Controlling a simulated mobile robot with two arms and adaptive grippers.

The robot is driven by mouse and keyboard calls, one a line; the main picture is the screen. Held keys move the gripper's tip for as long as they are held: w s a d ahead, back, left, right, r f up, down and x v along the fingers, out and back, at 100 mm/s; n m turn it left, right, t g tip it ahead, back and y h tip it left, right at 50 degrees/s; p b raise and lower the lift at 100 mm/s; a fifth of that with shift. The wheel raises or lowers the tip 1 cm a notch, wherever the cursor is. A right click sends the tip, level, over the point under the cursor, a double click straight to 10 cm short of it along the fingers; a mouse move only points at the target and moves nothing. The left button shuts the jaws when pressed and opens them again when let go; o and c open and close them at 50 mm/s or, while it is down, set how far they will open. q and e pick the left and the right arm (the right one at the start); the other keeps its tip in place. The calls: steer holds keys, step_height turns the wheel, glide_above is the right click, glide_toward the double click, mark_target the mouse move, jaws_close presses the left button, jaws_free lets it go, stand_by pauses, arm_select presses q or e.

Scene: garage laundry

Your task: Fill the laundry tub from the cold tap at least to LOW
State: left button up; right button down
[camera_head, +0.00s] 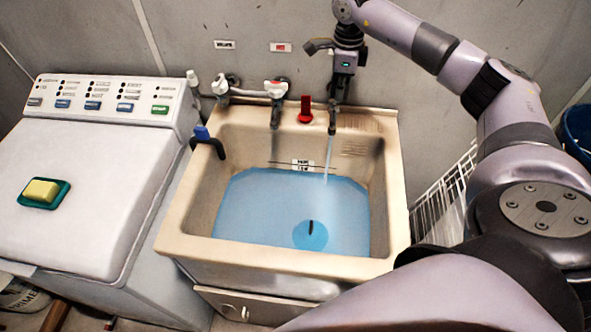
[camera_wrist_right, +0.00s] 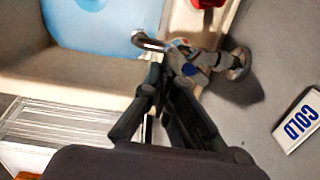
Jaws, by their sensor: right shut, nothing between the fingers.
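The beige laundry tub (camera_head: 178,212) holds blue water (camera_head: 262,205). A thin stream (camera_head: 327,160) falls into it below my right gripper. A small marked plate (camera_head: 303,165) with a dark line is on the tub's back wall, close above the water; its text is too small to read. The cold tap (camera_wrist_right: 200,68) shows in the wrist view beside a COLD label (camera_wrist_right: 299,120). My right gripper (camera_head: 335,102) points down at this tap, shut and empty, and mostly hides it in the head view. Its fingertips also show in the wrist view (camera_wrist_right: 160,62); contact is unclear. My left gripper is out of view.
Another tap (camera_head: 275,90) with a white handle stands left of a red lever (camera_head: 305,108) on the back ledge. A disc (camera_head: 310,235) lies underwater. A dark hook with blue top (camera_head: 203,133) sits on the left rim. A washer (camera_head: 80,190) bears a sponge (camera_head: 41,190). A white rack (camera_head: 440,200) stands right.

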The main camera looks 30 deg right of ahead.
steer(key=shift+w+a+f, duration=0.1)
steer(key=shift+a+f, duration=0.3)
steer(key=shift+f, duration=0.15)
steer(key=shift+w+a+f, duration=0.1)
steer(key=shift+a+f, duration=0.25)
steer(key=shift+f, duration=0.2)
steer(key=shift+w, duration=0.1)
steer(key=shift+w+a, duration=0.1)
steer(key=shift+w, duration=0.5)
step_height(320, 180, up, 7)
steer(key=w+p, duration=0.1)
steer(key=p, duration=0.4)
steer(key=shift+w+d+f+p, duration=0.15)
steer(key=shift+w+d+p, duration=0.05)
steer(key=shift+w+p, duration=0.2)
